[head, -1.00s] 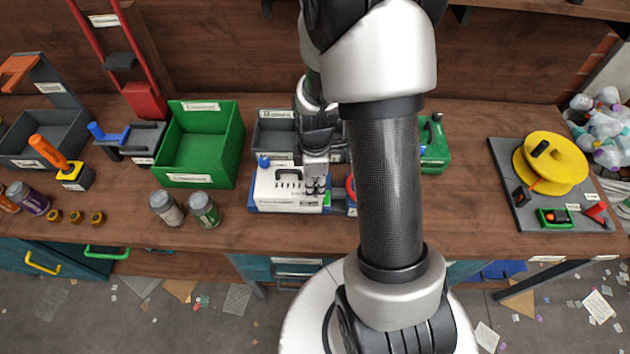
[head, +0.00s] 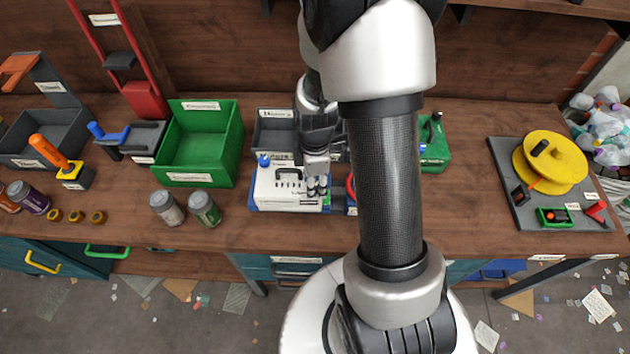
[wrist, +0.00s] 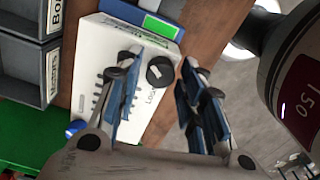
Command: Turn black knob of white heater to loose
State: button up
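The white heater (head: 265,190) sits on a blue base on the bench in the head view, and its top fills the middle of the wrist view (wrist: 92,75). Its round black knob (wrist: 159,70) has a white mark on it, with lettering beside it that looks like "Loose". My gripper (wrist: 160,76) is open and empty, with the knob showing in the gap between its two blue-padded fingers. I cannot tell how far the fingertips are above the knob. In the head view my gripper (head: 317,186) is over the heater's right end, and the knob is hidden.
A blue cap or button (head: 263,161) is at the heater's back left corner. Grey bins (head: 274,114) stand behind, and a green bin (head: 236,150) stands to the left. Two jars (head: 204,208) stand to the front left.

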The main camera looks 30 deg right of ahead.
jog(key=shift+o, duration=0.7)
jog(key=shift+r, duration=0.35)
notch_tip(320, 180, up, 11)
jog(key=shift+r, duration=0.2)
